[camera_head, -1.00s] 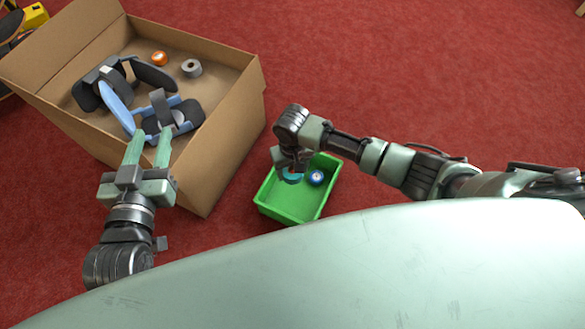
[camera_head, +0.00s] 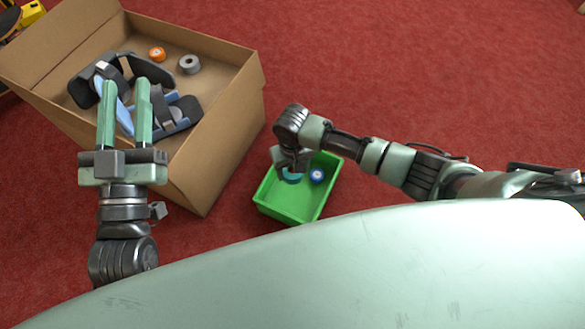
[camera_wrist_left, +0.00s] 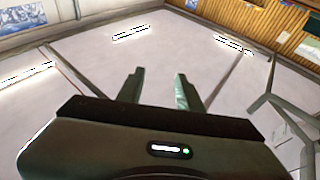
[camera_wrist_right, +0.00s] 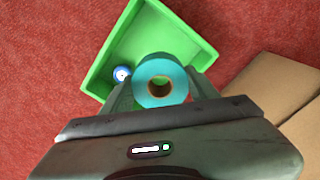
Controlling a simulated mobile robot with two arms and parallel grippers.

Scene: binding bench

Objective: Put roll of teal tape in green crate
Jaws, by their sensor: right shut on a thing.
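The roll of teal tape (camera_wrist_right: 160,80) is held between the two fingers of my right gripper (camera_head: 291,163). The right wrist view shows its open core facing the camera. In the head view the teal roll (camera_head: 292,178) is partly hidden under the gripper, over the left part of the green crate (camera_head: 284,207). I cannot tell whether it touches the crate floor. The crate also shows in the right wrist view (camera_wrist_right: 182,40). My left gripper (camera_head: 125,82) is open and empty, its fingers apart over the cardboard box.
A blue roll (camera_head: 317,176) lies in the crate beside the teal one. The cardboard box (camera_head: 225,150) left of the crate holds an orange roll (camera_head: 157,54), a grey roll (camera_head: 190,64) and black-and-blue items (camera_head: 180,110). Red carpet is clear at the back right.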

